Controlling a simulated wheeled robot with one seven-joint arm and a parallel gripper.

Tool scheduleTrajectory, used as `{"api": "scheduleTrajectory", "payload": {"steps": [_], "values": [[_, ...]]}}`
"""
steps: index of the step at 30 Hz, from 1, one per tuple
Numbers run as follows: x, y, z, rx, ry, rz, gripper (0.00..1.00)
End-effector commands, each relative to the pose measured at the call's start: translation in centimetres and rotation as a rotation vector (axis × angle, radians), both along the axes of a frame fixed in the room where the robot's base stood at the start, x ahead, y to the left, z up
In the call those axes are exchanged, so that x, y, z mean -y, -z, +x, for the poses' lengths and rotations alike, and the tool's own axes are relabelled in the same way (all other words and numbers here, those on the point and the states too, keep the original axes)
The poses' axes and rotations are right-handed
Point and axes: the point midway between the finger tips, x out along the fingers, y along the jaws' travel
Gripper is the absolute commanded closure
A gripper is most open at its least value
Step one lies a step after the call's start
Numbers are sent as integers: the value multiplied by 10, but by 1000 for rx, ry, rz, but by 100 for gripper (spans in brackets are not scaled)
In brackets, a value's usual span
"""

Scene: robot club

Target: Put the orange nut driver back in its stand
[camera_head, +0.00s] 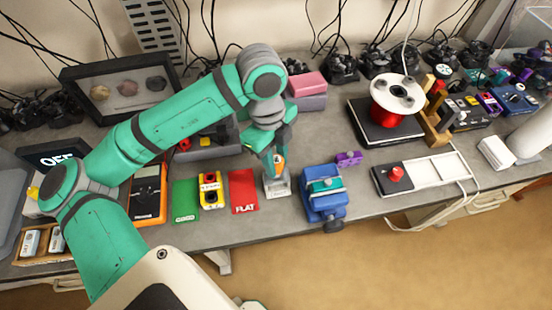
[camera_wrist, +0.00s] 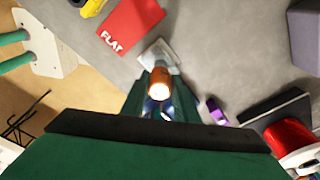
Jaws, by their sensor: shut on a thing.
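The orange nut driver (camera_head: 280,159) is upright between the fingers of my gripper (camera_head: 277,157), which is shut on it. In the wrist view, the driver's round orange handle (camera_wrist: 158,82) shows end-on between the fingertips (camera_wrist: 156,98). The small grey stand (camera_head: 277,188) is on the bench directly below the driver. The stand's pale top (camera_wrist: 156,52) also shows beyond the driver in the wrist view. The driver lines up with the stand, but my fingers hide its lower end, so I cannot tell how deep it sits.
A red FLAT mat (camera_head: 243,191) lies left of the stand, with a yellow button box (camera_head: 211,190) and a green mat (camera_head: 185,200) beyond. A blue vise (camera_head: 323,192) stands close on the right, with a purple part (camera_head: 348,158) behind it. The bench's front edge is near.

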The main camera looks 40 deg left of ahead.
Motion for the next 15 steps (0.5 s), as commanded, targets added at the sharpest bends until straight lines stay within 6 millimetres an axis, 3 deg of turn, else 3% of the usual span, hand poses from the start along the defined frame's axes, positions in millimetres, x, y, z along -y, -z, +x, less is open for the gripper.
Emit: {"api": "scheduleTrajectory", "payload": {"steps": [15], "values": [[0, 4, 0, 0, 0, 1, 94]]}}
